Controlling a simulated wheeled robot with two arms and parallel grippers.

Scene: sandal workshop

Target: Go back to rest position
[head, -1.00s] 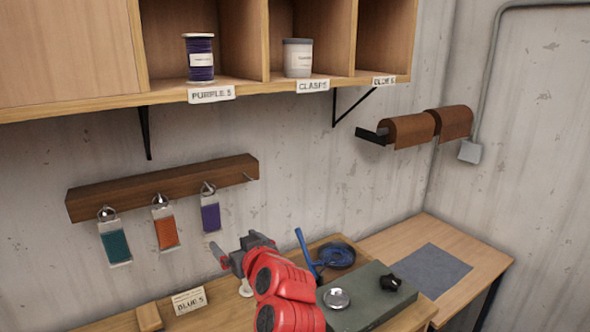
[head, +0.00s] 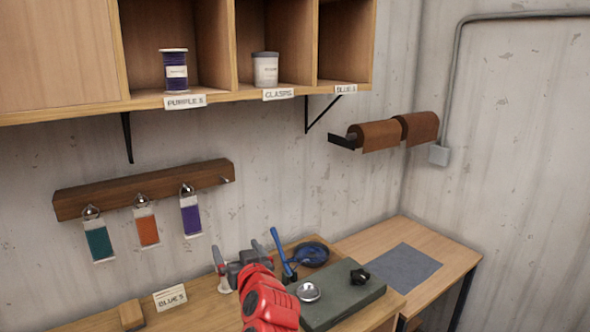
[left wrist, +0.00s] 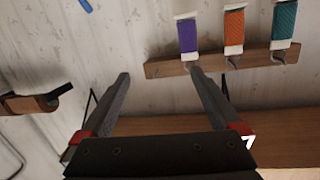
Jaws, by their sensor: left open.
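My left gripper (head: 232,260) hangs over the bench beside the blue-handled tool, at the end of my red arm. In the left wrist view its two dark fingers (left wrist: 160,78) stand apart with only wall between them, so it is open and empty. My right gripper is in neither view.
A wooden rail (head: 150,187) holds teal, orange and purple packets. The bench carries a blue tool (head: 279,243), a blue coil (head: 309,255), a grey-green block (head: 345,305) and a BLUES card (head: 170,298). Shelves (head: 190,100) and brown rolls (head: 380,136) sit above. The grey mat (head: 402,268) is clear.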

